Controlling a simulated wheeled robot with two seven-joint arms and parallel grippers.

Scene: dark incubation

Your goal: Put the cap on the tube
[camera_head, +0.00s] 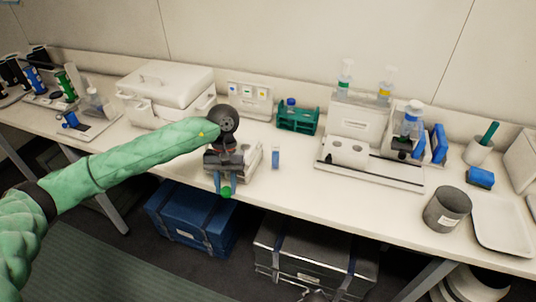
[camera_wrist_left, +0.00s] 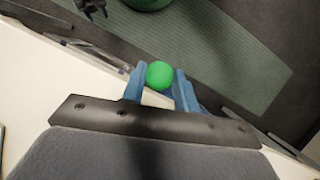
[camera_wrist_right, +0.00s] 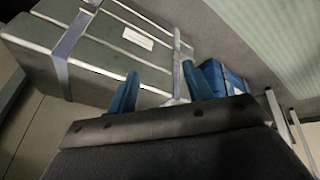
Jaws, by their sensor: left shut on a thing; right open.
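My left gripper (camera_head: 226,185) is shut on a green round cap (camera_head: 226,193), held at the front edge of the bench. In the left wrist view the cap (camera_wrist_left: 160,75) sits between the blue fingertips (camera_wrist_left: 159,82). A teal rack (camera_head: 297,121) at the back of the bench holds a blue-topped tube (camera_head: 291,103). A small blue and white upright piece (camera_head: 275,158) stands right of my left gripper; I cannot tell whether it is a tube. My right gripper (camera_wrist_right: 158,82) is open and empty in the right wrist view, with storage cases beyond it.
A pale holder (camera_head: 254,158) stands partly hidden behind my left gripper. A white case (camera_head: 168,85) is at back left. A white stand (camera_head: 370,172) with bottles is right of centre. A grey cylinder (camera_head: 446,208) and white tray (camera_head: 505,222) lie farther right. Cases (camera_head: 312,258) are below the bench.

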